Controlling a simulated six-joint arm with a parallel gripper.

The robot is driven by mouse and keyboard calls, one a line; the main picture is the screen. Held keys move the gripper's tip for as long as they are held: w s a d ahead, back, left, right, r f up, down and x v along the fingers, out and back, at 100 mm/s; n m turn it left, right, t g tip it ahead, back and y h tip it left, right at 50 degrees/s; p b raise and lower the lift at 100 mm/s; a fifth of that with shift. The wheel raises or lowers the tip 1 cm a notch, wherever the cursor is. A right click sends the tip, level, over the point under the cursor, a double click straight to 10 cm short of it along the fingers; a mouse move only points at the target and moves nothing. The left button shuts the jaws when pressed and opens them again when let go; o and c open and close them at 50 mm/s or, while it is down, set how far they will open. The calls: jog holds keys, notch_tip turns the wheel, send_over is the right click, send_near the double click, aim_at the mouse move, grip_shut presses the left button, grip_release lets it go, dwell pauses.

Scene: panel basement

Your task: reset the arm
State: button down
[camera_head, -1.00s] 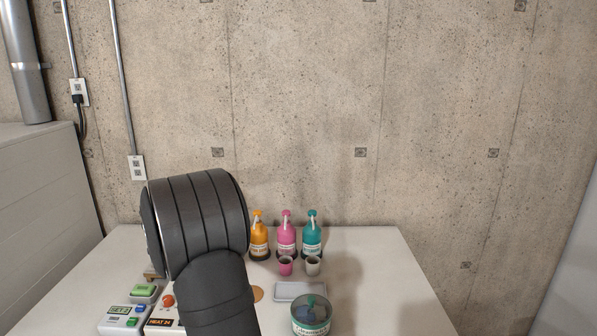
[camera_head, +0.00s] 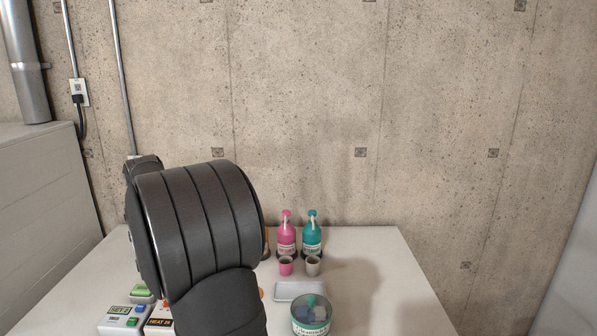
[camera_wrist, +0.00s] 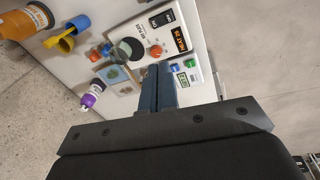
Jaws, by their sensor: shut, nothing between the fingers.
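My gripper (camera_wrist: 160,85) shows in the wrist view with its two dark fingers together and nothing between them. It is over the table, with the white HEAT box (camera_wrist: 152,24) beyond the fingertips and the SET box (camera_wrist: 187,80) to their right. In the head view my dark arm covers the left part of the table, and the fingers are hidden behind it.
In the head view, a pink bottle (camera_head: 286,240) and a teal bottle (camera_head: 312,240) stand at the back. A pink cup (camera_head: 286,267), a grey cup (camera_head: 313,267), a tray (camera_head: 290,293) and a round tub (camera_head: 311,327) are nearer. The table's right side (camera_head: 385,285) is clear.

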jog(key=shift+s+r+n, duration=0.3)
jog(key=shift+r+n, duration=0.3)
jog(key=shift+r, duration=0.15)
jog(key=c, duration=2.1)
grip_release()
jog(key=o, duration=1.1)
jog(key=shift+c, duration=0.2)
jog(key=o, duration=0.4)
jog(key=shift+c, duration=0.2)
jog(key=o, duration=0.7)
jog(key=s+n, duration=0.1)
jog(key=a+r+n, duration=0.1)
jog(key=shift+s+a+n, duration=0.25)
jog(key=shift+s+n, duration=0.1)
jog(key=shift+n, duration=0.05)
jog(key=s+a+r+n+t+y, duration=0.1)
jog(key=s+a+r+n, duration=0.2)
jog(key=s+n, duration=0.35)
jog(key=s+a+r+n+t+y, duration=0.1)
jog(key=s+a+r+n, duration=0.15)
jog(key=n, duration=0.75)
jog(key=x, duration=0.6)
jog(key=a+x, duration=0.1)
jog(key=x, duration=0.3)
jog(key=shift+s, duration=0.1)
